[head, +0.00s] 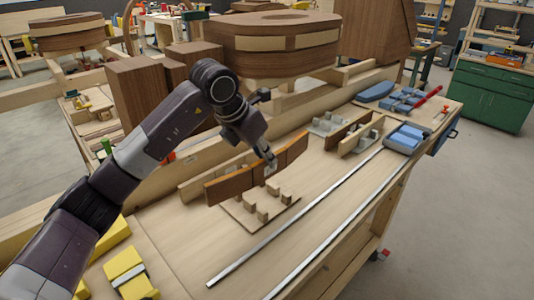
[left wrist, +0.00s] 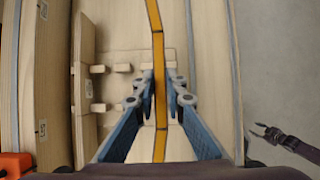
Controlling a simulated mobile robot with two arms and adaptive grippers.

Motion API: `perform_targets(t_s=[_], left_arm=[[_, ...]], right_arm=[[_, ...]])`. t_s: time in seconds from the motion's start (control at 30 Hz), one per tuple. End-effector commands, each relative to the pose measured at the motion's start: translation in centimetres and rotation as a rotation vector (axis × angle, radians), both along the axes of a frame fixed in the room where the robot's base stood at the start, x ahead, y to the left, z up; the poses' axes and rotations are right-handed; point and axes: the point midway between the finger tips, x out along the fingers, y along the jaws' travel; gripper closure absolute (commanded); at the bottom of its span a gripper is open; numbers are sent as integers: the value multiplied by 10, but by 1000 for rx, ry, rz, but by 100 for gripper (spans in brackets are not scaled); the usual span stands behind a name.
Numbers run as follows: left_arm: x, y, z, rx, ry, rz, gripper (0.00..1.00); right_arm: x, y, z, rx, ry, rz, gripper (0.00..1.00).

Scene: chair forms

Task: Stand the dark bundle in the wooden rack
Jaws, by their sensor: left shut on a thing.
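The brown bundle (head: 229,187) is a long, slightly curved stack standing on edge. In the left wrist view its narrow orange-brown edge (left wrist: 161,144) runs between my fingers. My left gripper (head: 270,166) is shut on it near its middle; the blue fingers also show in the left wrist view (left wrist: 160,92). The wooden rack (head: 236,214), a pale plate with upright pegs, is just below and in front of the bundle. I cannot tell whether the bundle touches the rack. My right gripper (left wrist: 258,130) shows only in the left wrist view, off the bench's side, with fingers spread and empty.
A pale board (head: 193,185) stands behind the bundle. Farther right, a darker brown piece (head: 345,132) stands by another pegged rack (head: 366,147). Two metal rails (head: 300,217) run along the bench front. Blue tools (head: 405,138) lie at the right end; yellow blocks (head: 124,264) lie at near left.

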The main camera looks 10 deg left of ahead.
Motion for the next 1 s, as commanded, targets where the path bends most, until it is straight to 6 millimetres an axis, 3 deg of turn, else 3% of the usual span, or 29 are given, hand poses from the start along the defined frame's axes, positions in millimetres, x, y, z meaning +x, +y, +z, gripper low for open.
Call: perform_targets(t_s=[1.0], left_arm=[[1, -1, -102, -1, -3, -1, 100]], right_arm=[[5, -9, -71, -10, -5, -3, 58]])
